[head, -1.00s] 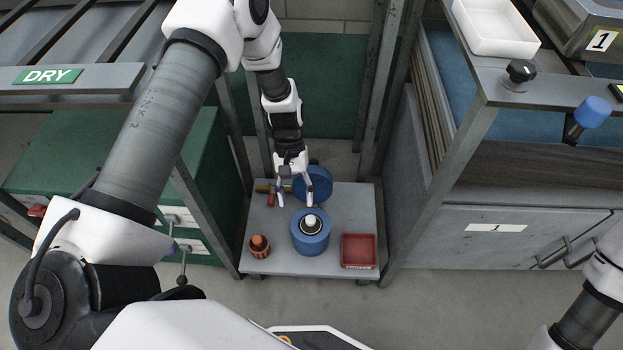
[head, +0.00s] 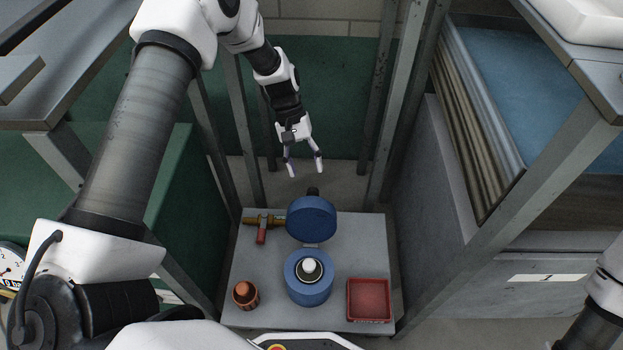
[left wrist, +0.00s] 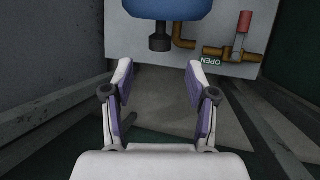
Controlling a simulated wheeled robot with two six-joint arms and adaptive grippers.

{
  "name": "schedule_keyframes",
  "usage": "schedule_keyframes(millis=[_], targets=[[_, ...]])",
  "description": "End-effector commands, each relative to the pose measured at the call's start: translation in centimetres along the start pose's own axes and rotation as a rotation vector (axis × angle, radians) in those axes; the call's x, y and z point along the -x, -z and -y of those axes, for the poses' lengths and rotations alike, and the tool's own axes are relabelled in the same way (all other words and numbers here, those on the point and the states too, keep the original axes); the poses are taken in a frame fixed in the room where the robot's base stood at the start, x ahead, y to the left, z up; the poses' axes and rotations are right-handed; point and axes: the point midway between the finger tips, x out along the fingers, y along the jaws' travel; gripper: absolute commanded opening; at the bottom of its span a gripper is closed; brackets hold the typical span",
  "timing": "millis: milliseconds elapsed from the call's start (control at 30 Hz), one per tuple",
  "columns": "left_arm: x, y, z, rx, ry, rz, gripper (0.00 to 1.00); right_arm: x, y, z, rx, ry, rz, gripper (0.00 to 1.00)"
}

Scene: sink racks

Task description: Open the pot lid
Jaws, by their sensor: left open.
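The blue pot (head: 309,285) stands on a grey board. Its round blue lid (head: 312,219) is tilted up and back at the far side of the pot, apart from the rim except at the back. A white-topped item (head: 309,267) shows inside the pot. A black knob (head: 313,191) sticks out behind the lid; it also shows in the left wrist view (left wrist: 160,41). My left gripper (head: 306,172) is open and empty, beyond the lid and apart from it. My right gripper is out of view; only part of that arm shows.
The grey board (head: 345,250) also bears a brass pipe with a red handle (head: 262,229), an orange-brown item in a small cup (head: 245,294) and a red tray (head: 369,299). Metal posts (head: 397,110) stand on both sides. A grey cabinet is at the right.

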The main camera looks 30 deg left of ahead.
Motion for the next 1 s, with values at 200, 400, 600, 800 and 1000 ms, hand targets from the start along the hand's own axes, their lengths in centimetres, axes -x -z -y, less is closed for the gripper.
schedule_keyframes(millis=[200,400,600,800,1000], targets=[[-4.7,0.2,0.2,0.001,0.002,0.002,0.57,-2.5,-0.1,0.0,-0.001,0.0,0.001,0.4],[-7.0,0.1,0.1,0.0,0.001,0.001,0.57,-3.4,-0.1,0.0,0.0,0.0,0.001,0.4],[-7.0,0.0,0.0,0.0,0.001,0.0,0.57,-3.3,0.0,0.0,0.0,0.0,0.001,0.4],[-7.0,0.0,0.0,0.001,0.001,0.0,0.04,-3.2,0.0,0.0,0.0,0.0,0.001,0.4],[-6.9,-0.1,0.0,0.001,0.001,0.0,0.0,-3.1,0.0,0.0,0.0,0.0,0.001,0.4]])
